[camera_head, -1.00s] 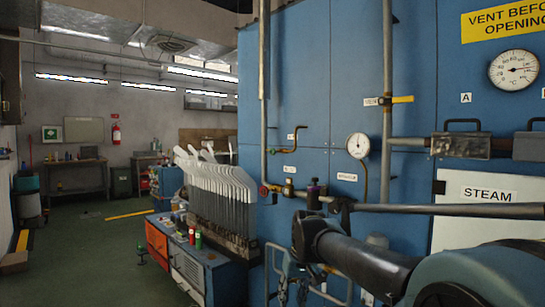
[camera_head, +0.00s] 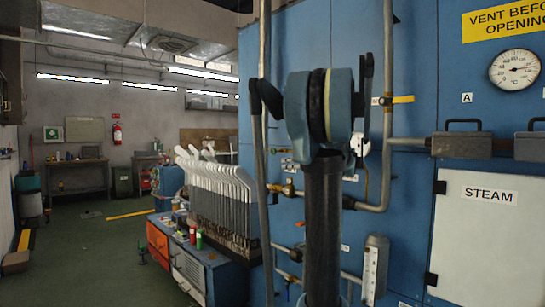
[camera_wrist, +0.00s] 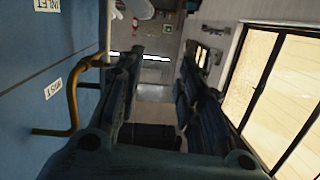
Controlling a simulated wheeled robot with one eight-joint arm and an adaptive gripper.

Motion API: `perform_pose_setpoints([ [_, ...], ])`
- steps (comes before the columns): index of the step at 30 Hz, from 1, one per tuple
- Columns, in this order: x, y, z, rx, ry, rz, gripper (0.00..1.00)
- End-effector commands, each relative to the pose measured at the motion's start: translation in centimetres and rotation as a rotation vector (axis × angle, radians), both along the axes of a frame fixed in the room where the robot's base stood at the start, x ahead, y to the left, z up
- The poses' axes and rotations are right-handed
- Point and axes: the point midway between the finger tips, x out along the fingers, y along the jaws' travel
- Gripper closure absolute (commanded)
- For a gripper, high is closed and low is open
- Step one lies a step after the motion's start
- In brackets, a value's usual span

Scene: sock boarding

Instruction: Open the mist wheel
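A "MIST" label (camera_wrist: 53,88) is on the blue panel at the left of the wrist view. A bent brass pipe (camera_wrist: 73,108) runs beside it. No wheel is clearly visible by that label.
The blue panel carries grey pipes (camera_head: 388,60), a dial (camera_head: 514,70) and a white "STEAM" door (camera_head: 490,240). A blue cabinet (camera_head: 222,282) with a rack of white sock boards (camera_head: 222,182) stands left of it. Green floor (camera_head: 90,250) is open at the far left.

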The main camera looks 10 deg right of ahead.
Motion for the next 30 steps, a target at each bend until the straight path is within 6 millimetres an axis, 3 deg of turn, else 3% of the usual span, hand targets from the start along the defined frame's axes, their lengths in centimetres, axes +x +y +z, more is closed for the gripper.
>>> perform_pose_setpoints([
  [1, 1.0, -1.5, 1.0, 0.007, -0.042, -0.018, 0.66],
  [4, 2.4, -3.5, 2.6, 0.012, -0.111, -0.04, 0.66],
  [10, 3.6, -4.8, 3.7, 0.014, -0.164, -0.059, 0.66],
  [17, 5.7, -3.1, 3.7, 0.015, -0.164, -0.057, 0.66],
  [30, 11.9, 1.4, 3.7, 0.014, -0.162, -0.056, 0.66],
])
